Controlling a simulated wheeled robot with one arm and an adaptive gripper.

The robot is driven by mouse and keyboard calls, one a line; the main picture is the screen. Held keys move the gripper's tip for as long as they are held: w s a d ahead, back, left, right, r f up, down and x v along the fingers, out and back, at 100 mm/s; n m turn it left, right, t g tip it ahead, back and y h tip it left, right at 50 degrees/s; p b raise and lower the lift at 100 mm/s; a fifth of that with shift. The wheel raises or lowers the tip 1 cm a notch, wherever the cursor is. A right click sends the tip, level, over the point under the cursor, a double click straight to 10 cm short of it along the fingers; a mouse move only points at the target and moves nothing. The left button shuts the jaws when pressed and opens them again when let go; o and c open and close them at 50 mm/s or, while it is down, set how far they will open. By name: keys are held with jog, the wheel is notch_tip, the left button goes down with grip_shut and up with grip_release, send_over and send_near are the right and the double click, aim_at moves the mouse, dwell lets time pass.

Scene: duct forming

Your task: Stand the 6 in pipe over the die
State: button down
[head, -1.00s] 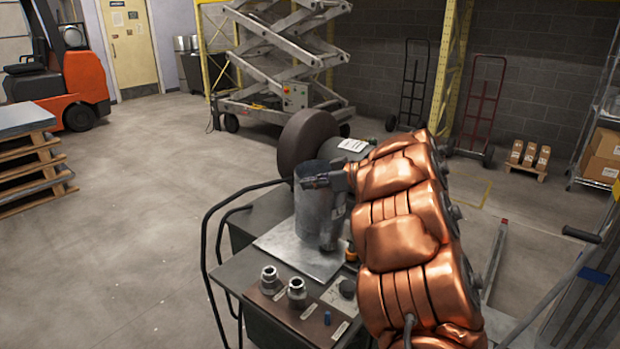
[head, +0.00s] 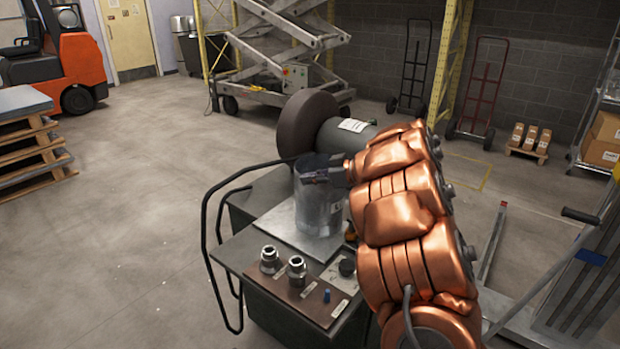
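The 6 in pipe (head: 318,208) is a shiny grey metal cylinder. It appears upright on the pale metal plate (head: 275,228) on top of the machine bench, in the middle of the view. My gripper (head: 316,173) is at the pipe's upper end, reaching in from the right. Its dark fingers overlap the pipe's rim, and I cannot tell whether they are closed on its wall or apart. The die is not clearly visible. The pipe may hide it, so I cannot tell whether the pipe surrounds it.
A large brown wheel (head: 307,124) and grey cylinder housing stand just behind the pipe.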

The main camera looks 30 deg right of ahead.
jog(key=shift+f, duration=0.1)
dwell(0.6)
jog(key=c, duration=1.2)
grip_release()
jog(key=shift+c, duration=0.2)
jog(key=shift+s+d, duration=0.1)
jog(key=v, duration=1.1)
jog(key=shift+s+d, duration=0.15)
jog(key=shift+s, duration=0.15)
